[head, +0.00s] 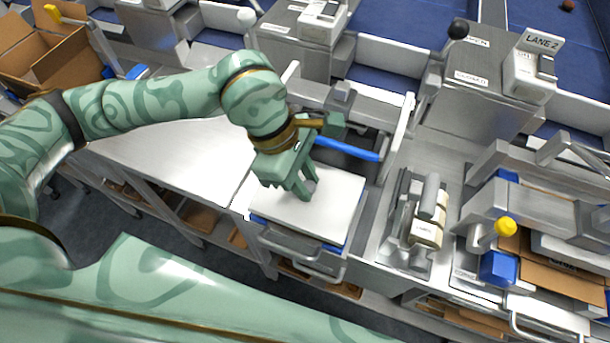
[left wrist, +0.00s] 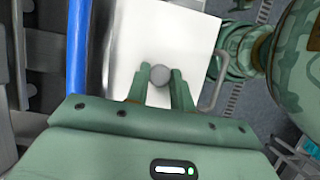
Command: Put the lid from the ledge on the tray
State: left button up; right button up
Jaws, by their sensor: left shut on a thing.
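The lid (head: 335,205) is a flat white plate with a small grey knob, lying about level over the blue tray. The tray (head: 297,234) shows only as a blue edge under the lid's near side. My left gripper (head: 307,190) is above the lid, shut on its knob. In the left wrist view the fingertips (left wrist: 159,76) pinch the round grey knob, and the white lid (left wrist: 185,35) spreads beyond them. The lid hides the tray's inside. I cannot tell whether the lid touches the tray rim. My right gripper is not in view.
A blue bar (head: 347,149) runs just behind the lid, and also shows in the left wrist view (left wrist: 78,50). A metal handle (head: 290,246) projects in front. A metal holder with cream blocks (head: 426,226) stands to the right. Bare bench top (head: 170,160) lies left.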

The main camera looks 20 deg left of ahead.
pick_arm(q)
jog(key=shift+f, duration=0.35)
jog(key=o, duration=1.4)
jog(key=shift+o, duration=0.2)
jog(key=shift+r+p, duration=2.15)
jog(key=shift+r, duration=1.4)
